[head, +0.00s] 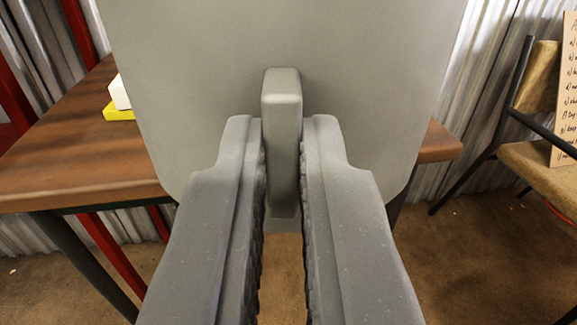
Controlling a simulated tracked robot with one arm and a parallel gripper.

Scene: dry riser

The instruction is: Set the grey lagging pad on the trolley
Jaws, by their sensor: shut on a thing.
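The grey lagging pad (200,80) is a large flat panel with rounded lower corners. It fills the upper middle of the head view, and its top runs out of the picture. A grey block-shaped grip (281,140) stands out from its near face. My gripper (283,160) is shut on this grip, with one finger on each side. The pad hangs upright in front of a brown wooden table top and hides part of it. I cannot make out a trolley for certain.
The wooden table (75,150) on dark legs spans the left and middle. A white and yellow object (118,100) lies on it, partly behind the pad. Red posts (80,30) stand at left. A chair (535,120) with a written board (568,90) stands at right. Brown floor shows below.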

